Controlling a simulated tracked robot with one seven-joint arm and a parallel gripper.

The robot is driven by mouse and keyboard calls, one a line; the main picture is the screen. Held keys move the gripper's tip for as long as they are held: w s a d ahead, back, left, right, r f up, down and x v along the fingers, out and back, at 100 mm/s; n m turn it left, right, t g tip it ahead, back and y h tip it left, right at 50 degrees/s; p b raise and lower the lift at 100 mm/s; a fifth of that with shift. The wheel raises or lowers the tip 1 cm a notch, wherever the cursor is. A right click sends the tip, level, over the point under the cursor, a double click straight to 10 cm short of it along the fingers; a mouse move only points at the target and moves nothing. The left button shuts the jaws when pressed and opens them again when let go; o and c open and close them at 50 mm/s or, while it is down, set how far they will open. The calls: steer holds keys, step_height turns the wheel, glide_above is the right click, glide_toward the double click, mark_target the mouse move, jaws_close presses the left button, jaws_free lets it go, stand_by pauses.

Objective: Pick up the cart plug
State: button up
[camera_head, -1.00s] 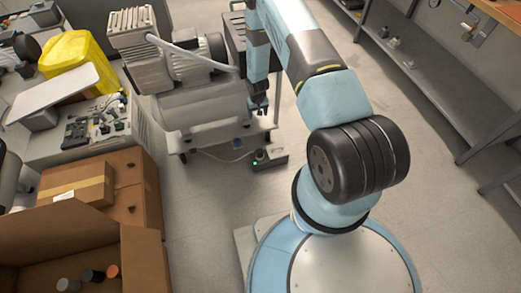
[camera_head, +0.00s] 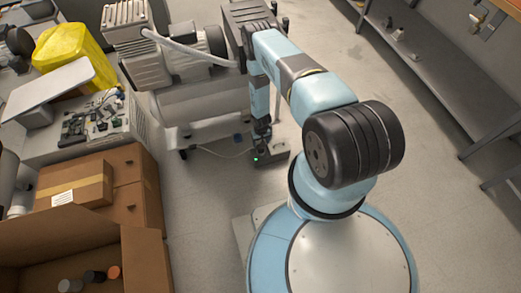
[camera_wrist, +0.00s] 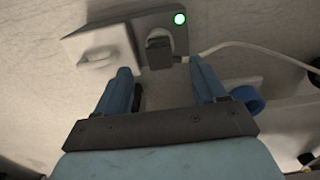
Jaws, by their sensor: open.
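A dark plug (camera_wrist: 158,50), which looks like the cart plug, sits in a grey socket box with a lit green light (camera_wrist: 130,42) on the floor. The box also shows in the head view (camera_head: 271,156). My gripper (camera_wrist: 158,68) is open, its two blue fingers apart, with the plug just beyond and between the fingertips. I see nothing held between the fingers. In the head view my gripper (camera_head: 262,134) is low over the box and hides part of it, and the plug cannot be made out there.
A pale cord (camera_wrist: 250,47) runs from the box towards the compressor cart (camera_head: 205,100). A small blue round part (camera_wrist: 246,97) lies beside my right finger. Cardboard boxes (camera_head: 140,185) stand left; a metal shelf (camera_head: 430,75) stands right.

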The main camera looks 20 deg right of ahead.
mark_target(261, 148)
steer(key=shift+w+d+f, duration=0.1)
steer(key=shift+w+f, duration=0.05)
steer(key=shift+f, duration=4.35)
steer(key=c, duration=1.1)
steer(key=shift+r, duration=0.15)
